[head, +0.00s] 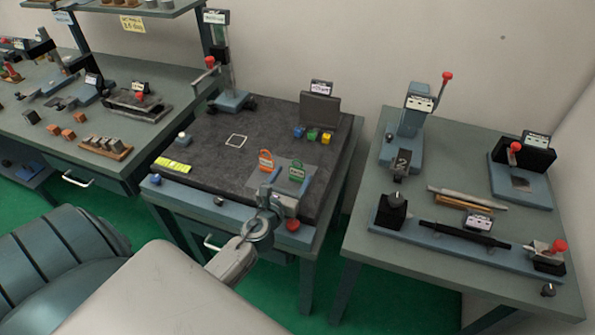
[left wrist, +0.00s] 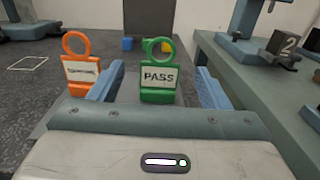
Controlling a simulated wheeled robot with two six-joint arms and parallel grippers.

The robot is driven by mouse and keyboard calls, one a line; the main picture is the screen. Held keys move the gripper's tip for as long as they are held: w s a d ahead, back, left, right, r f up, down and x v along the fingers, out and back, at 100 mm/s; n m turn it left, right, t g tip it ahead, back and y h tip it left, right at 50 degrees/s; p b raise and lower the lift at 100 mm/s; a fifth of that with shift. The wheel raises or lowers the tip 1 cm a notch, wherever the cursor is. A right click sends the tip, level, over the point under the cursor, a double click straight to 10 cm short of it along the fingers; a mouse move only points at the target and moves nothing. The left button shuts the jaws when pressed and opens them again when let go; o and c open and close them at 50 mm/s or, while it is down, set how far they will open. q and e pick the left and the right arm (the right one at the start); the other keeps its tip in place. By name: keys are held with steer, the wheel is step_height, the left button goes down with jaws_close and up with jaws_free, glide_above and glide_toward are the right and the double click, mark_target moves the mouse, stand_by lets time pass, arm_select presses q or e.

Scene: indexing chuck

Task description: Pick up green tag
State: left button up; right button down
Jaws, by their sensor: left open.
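The green tag (head: 297,172) stands upright on a grey mat on the dark middle table, with a ring on top. In the left wrist view the green tag (left wrist: 157,76) reads "PASS" and stands between my gripper's two blue fingers, with a gap on both sides. My left gripper (head: 284,188) is open, low at the table's front, close in front of the green tag. An orange tag (head: 265,161) stands just left of the green one; in the left wrist view the orange tag (left wrist: 80,68) is beside the left finger. My right gripper is not in view.
Small blue, yellow and green blocks (head: 312,134) sit behind the tags by a grey upright plate (head: 320,109). A yellow strip (head: 173,165) lies at the left and a red button (head: 293,225) is at the front edge.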

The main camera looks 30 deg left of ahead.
mark_target(297, 171)
arm_select(q)
steer(key=shift+w+a+f+p, duration=0.1)
steer(key=shift+w+a+f, duration=0.1)
steer(key=shift+w, duration=0.85)
steer(key=shift+w+a+f+p, duration=0.1)
steer(key=shift+w+a+f, duration=0.1)
steer(key=shift+w, duration=0.8)
steer(key=shift+w+a+f+p, duration=0.1)
steer(key=shift+w+a+f, duration=0.1)
steer(key=shift+w, duration=0.85)
steer(key=shift+r, duration=0.1)
steer(key=c, duration=1.1)
